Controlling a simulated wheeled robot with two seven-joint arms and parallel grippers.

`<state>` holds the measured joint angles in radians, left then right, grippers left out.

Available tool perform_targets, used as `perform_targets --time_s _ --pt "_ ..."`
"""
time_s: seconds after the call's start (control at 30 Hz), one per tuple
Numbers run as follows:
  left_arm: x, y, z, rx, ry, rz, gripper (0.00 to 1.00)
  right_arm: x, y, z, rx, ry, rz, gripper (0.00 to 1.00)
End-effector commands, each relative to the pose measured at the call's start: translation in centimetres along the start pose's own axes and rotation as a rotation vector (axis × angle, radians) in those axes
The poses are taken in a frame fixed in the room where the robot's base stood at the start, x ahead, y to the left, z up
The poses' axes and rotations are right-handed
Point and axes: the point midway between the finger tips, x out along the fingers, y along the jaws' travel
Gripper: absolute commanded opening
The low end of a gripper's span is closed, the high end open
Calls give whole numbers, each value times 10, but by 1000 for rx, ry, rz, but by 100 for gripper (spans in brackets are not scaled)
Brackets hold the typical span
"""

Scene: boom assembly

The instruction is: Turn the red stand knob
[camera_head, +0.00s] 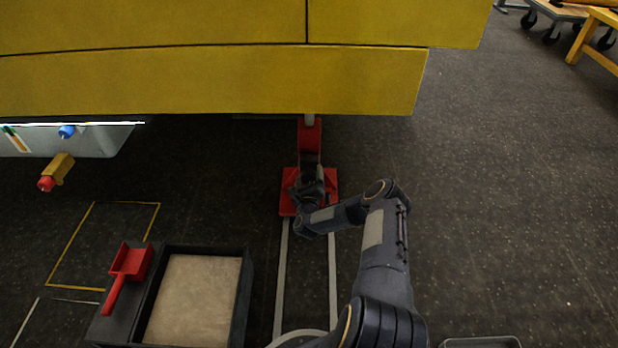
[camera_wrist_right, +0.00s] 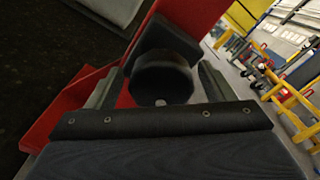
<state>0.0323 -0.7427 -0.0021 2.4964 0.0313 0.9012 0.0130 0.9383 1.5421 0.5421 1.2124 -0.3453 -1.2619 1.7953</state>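The red stand (camera_head: 310,135) stands on the floor under the yellow boom, with its red base plate (camera_head: 287,199) flat on the floor. My right gripper (camera_head: 313,186) is at the stand's lower part and hides some of it. In the right wrist view, a round black knob (camera_wrist_right: 162,79) on the red stand (camera_wrist_right: 190,15) sits between the two fingers of my right gripper (camera_wrist_right: 160,85). The fingers are spread on either side of the knob, with small gaps visible; I see no clear contact. My left gripper is not in view.
The yellow boom (camera_head: 200,80) overhangs the stand. A black-rimmed sandy tray (camera_head: 247,285) and a red scoop (camera_head: 130,263) lie at the lower left. A grey bin (camera_head: 100,142) is at the left.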

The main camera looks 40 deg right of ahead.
Motion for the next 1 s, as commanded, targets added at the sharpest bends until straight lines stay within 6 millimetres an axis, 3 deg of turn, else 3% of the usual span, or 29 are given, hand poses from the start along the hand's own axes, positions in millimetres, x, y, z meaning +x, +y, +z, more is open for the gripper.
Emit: perform_targets --time_s 0.27,0.7,1.0 --pt "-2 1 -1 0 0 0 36 -2 -1 0 -1 1 -1 76" --pt "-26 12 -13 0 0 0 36 -67 -1 1 -1 2 1 76" --pt "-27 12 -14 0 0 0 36 -78 0 0 -1 0 -1 76"
